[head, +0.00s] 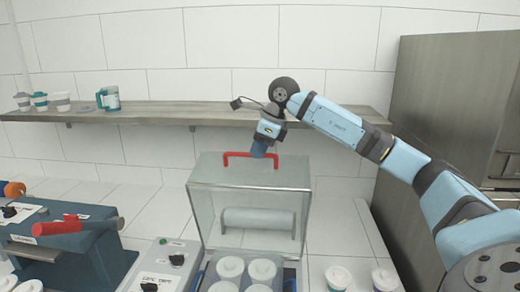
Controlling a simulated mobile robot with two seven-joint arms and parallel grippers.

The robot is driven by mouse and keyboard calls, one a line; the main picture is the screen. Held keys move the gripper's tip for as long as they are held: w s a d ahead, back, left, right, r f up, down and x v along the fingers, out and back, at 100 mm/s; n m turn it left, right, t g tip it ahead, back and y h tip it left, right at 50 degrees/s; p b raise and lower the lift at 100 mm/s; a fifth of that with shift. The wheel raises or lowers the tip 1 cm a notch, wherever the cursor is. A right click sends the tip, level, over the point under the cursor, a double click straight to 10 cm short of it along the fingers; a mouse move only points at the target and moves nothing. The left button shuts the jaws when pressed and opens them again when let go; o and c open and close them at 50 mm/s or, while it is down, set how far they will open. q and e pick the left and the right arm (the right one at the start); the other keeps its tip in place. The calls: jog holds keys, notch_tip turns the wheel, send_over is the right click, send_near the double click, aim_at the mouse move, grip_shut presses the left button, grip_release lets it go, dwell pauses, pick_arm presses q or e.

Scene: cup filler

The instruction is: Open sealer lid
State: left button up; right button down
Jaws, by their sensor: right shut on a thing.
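The sealer's clear lid (205,204) stands raised, tilted up at the back of the machine, with a film roll (258,219) showing through it. A red handle (236,154) runs along the lid's top edge. My right gripper (262,152) is at the right end of this handle, shut on it, with the arm reaching in from the right. The sealer's control panel (160,268) is left of the lid. Several white cups (262,270) sit in the sealer below the lid. My left gripper is not in view.
A blue machine with a red lever (68,226) stands at the left. A wall shelf (200,113) behind holds cups and a teal-handled jug (110,98) at its left. Two white cups (338,277) stand right of the sealer. A grey cabinet (440,100) fills the right.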

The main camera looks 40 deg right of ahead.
aim_at(258, 178)
jog(key=shift+s+a+h+b, duration=0.35)
jog(key=shift+s+a, duration=0.6)
jog(key=shift+a, duration=0.3)
jog(key=c, duration=1.1)
grip_release()
jog(key=v, duration=1.3)
jog(key=shift+s+d+r, duration=0.15)
jog(key=shift+s+r, duration=0.1)
jog(key=shift+s, duration=0.05)
